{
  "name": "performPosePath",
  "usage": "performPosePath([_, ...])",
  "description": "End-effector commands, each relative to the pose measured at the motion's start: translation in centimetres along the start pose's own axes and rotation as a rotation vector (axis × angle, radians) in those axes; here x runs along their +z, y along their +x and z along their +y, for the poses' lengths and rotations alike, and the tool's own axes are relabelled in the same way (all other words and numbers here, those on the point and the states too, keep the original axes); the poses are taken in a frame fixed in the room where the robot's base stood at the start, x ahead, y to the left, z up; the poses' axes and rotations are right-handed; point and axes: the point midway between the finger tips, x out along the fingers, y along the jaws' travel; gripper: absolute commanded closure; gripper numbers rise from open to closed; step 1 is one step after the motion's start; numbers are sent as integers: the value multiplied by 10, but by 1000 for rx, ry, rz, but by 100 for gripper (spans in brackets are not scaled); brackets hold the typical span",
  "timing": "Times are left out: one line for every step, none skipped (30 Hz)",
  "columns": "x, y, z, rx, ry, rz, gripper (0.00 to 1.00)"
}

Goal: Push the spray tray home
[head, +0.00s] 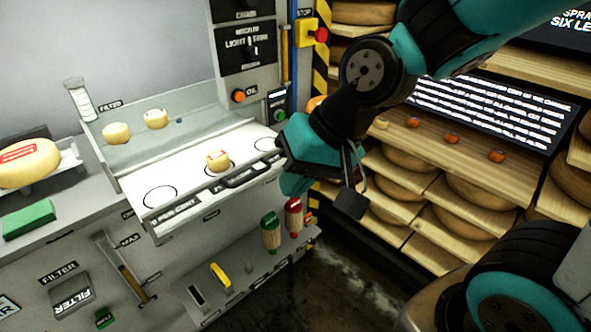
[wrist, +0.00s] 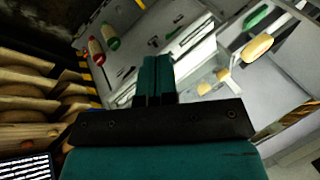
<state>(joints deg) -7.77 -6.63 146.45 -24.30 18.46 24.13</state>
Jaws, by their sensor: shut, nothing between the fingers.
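The spray tray (head: 188,184) is a white drawer with drawn circles, standing out from the grey machine in the head view. A dark bar handle (head: 243,176) runs along its front. A small cheese with a red top (head: 218,161) sits at the middle circle; the left circle is bare. My gripper (head: 294,184) is just right of the handle's right end, its fingers shut and empty. Whether it touches the tray cannot be told. In the wrist view the closed teal fingers (wrist: 155,62) point toward the machine, with the pale tray (wrist: 192,38) behind and to their right.
Two small cheeses (head: 117,133) stand behind the tray. A striped post (head: 320,62) and cheese racks (head: 428,188) stand at right. Floor below looks clear.

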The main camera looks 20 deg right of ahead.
Motion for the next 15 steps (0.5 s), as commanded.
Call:
performPosePath([-18, 26, 23, -6, 181, 72, 100])
performPosePath([-31, 34, 34, -17, 291, 124, 100])
performPosePath([-47, 44, 50, -33, 429, 191, 100])
performPosePath([-57, 50, 61, -48, 525, 239, 100])
performPosePath([-66, 55, 72, -63, 612, 284, 100])
performPosePath([-77, 60, 87, -84, 716, 340, 100])
performPosePath([-84, 63, 96, -100, 784, 377, 100])
performPosePath([-90, 65, 104, -116, 843, 410, 100])
performPosePath([-96, 67, 114, -134, 906, 446, 100])
performPosePath([-100, 68, 119, -146, 943, 468, 100])
performPosePath([-103, 69, 123, -156, 973, 485, 100])
performPosePath([-106, 70, 127, -166, 1000, 502, 100])
performPosePath([-108, 71, 129, -171, 1014, 510, 100])
performPosePath([-110, 72, 130, -175, 1021, 515, 100])
performPosePath([-112, 75, 131, -176, 1025, 516, 100])
